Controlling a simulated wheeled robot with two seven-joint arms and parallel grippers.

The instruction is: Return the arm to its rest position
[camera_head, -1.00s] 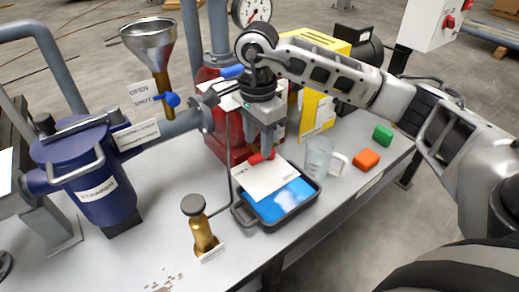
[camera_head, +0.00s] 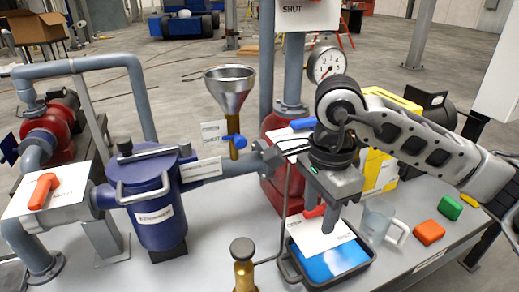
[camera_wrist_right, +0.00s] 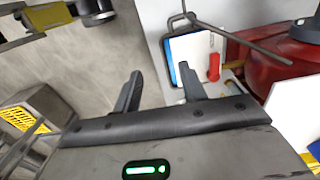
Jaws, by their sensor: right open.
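My right arm reaches in from the right in the head view. Its gripper (camera_head: 320,210) is open above the back of a dark tray (camera_head: 368,268) holding blue liquid (camera_head: 335,264). A red handle (camera_head: 314,212) shows right beside the fingers, and a white label card (camera_head: 318,237) is just below them. In the right wrist view the two fingers (camera_wrist_right: 160,76) stand apart with nothing between them. The red handle (camera_wrist_right: 214,67) there is to the right of the fingers, apart from them. My left gripper is in neither view.
A red vessel (camera_head: 275,190) and pressure gauge (camera_head: 326,64) stand behind the gripper. A clear jug (camera_head: 376,220), orange block (camera_head: 429,232) and green block (camera_head: 450,207) are to its right. A blue strainer (camera_head: 157,215), funnel (camera_head: 230,90) and brass sample valve (camera_head: 243,272) are to its left.

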